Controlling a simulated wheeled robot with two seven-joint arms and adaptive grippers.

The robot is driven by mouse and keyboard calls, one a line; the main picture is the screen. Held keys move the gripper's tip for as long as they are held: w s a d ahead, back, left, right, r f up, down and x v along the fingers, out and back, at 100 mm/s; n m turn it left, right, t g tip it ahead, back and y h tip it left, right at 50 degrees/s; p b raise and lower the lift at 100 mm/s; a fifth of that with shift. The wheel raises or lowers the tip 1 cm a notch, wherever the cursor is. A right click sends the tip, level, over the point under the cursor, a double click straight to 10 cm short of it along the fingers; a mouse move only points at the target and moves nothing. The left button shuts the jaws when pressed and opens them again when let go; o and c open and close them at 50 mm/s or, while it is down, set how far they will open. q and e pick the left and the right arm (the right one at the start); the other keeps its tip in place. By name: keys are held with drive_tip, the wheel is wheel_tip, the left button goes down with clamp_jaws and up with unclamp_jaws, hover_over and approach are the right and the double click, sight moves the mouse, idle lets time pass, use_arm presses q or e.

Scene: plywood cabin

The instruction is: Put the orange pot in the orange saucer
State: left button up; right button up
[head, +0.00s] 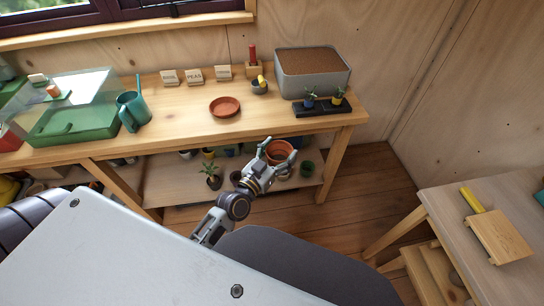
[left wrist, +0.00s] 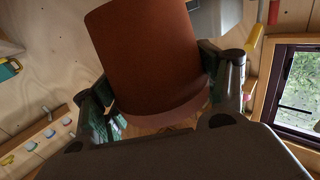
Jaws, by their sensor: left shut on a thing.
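The orange pot (head: 278,152) is held in my left gripper (head: 272,152), in front of the bench's front edge. In the left wrist view the pot (left wrist: 148,55) fills the middle, between the two fingers of the left gripper (left wrist: 162,100), which are shut on it. The orange saucer (head: 225,106) lies on the bench top, up and left of the pot in the head view. It looks empty, and the pot is apart from it. My right gripper is not in view.
The bench top around the saucer is clear. Pots stand on the lower shelf.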

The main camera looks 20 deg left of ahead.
use_arm(q)
drive_tip(key=d+r+m+g+h, duration=0.3)
drive_tip(key=d+r+m+h, duration=0.2)
drive_tip(key=d+r, duration=0.5)
wheel_tip(320, 180, up, 5)
drive_tip(key=h, duration=0.2)
drive_tip(key=shift+s+g+h, duration=0.3)
drive_tip(key=shift+s+g, duration=0.05)
drive_tip(key=shift+g, duration=0.05)
drive_tip(key=shift+d+f, duration=0.1)
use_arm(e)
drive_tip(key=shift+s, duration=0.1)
